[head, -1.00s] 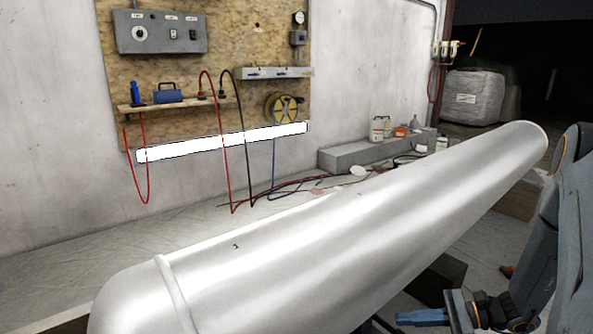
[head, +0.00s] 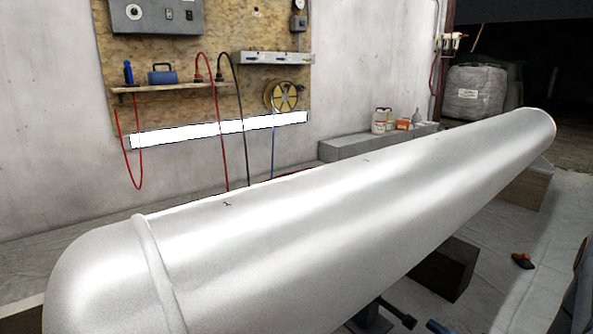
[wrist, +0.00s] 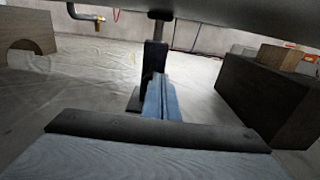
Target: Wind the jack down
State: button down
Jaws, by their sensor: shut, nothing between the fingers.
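The jack (wrist: 154,62) stands upright under a big silver cylinder (head: 300,225). In the wrist view it has a dark post, a pad (wrist: 160,15) close under the cylinder and a base plate on the floor. In the head view only part of the jack (head: 371,321) shows at the bottom edge, with a dark bar (head: 398,313) sticking out to the right; the cylinder hides the rest. My gripper (wrist: 160,80) is shut and empty, its blue fingers pointing at the jack and covering part of it. Its fingertips (head: 437,327) show just right of the bar, apparently apart from it.
A dark block (head: 445,268) stands under the cylinder, right of the jack. A wooden block (head: 525,188) is under the far end. In the wrist view a block with a round notch (wrist: 30,38) is at left. An orange-and-black item (head: 522,261) lies on the sheeted floor.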

jog(key=shift+x, duration=1.95)
jog(key=shift+s+a+p, duration=0.55)
jog(key=shift+a, duration=0.15)
jog(key=shift+s+a+f, duration=0.15)
jog(key=shift+s+a, duration=0.2)
jog(key=shift+a, duration=0.1)
jog(key=shift+p, duration=0.4)
jog(key=shift+r+p+v, duration=0.2)
jog(key=shift+p+v, duration=0.15)
jog(key=shift+v, duration=1.15)
jog(key=shift+r+p+v, duration=0.25)
jog(key=shift+p+v, duration=0.1)
jog(key=shift+v, duration=1.1)
